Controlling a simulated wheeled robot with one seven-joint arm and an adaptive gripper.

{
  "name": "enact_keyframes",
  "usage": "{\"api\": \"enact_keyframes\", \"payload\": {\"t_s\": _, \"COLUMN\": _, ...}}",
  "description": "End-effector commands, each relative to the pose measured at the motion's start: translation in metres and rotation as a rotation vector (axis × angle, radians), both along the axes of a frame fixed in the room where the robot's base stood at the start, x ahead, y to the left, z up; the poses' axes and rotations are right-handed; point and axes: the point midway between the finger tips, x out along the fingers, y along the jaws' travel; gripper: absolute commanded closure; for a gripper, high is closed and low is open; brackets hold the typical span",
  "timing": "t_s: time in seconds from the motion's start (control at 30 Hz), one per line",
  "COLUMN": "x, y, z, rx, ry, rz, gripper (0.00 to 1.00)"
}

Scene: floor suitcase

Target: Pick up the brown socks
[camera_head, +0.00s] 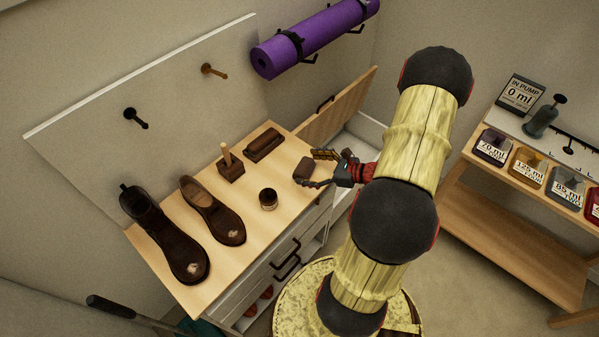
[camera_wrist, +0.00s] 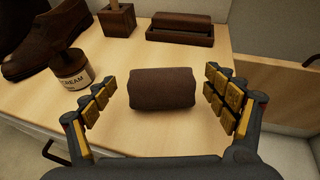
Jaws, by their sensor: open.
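The brown socks (camera_wrist: 162,88) are a rolled dark brown bundle lying on the light wooden dresser top (camera_wrist: 130,130). In the head view the socks (camera_head: 304,169) lie near the dresser's right end. My gripper (camera_wrist: 160,100) is open, with one finger on each side of the socks in the wrist view and gaps between the fingers and the bundle. In the head view my gripper (camera_head: 322,169) reaches in from the right, with its fingers around the bundle's sides. The gripper appears empty; contact is not visible.
A cream jar (camera_head: 268,199), a small wooden holder (camera_head: 231,169), a brush on a block (camera_head: 264,145), a shoe (camera_head: 213,211) and a boot (camera_head: 164,232) stand on the dresser to the left. A raised wooden panel (camera_head: 335,107) stands behind. A purple mat (camera_head: 314,37) hangs on the wall.

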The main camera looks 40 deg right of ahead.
Motion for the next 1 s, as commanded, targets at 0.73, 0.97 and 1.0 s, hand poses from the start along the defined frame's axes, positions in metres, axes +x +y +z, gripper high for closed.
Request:
{"api": "enact_keyframes", "payload": {"t_s": 0.73, "x": 0.055, "y": 0.019, "z": -0.024, "rx": -0.002, "ry": 0.0, "rz": 0.003, "gripper": 0.14}}
{"api": "enact_keyframes", "payload": {"t_s": 0.97, "x": 0.055, "y": 0.019, "z": -0.024, "rx": -0.002, "ry": 0.0, "rz": 0.004, "gripper": 0.25}}
{"api": "enact_keyframes", "payload": {"t_s": 1.0, "x": 0.055, "y": 0.019, "z": -0.024, "rx": -0.002, "ry": 0.0, "rz": 0.004, "gripper": 0.27}}
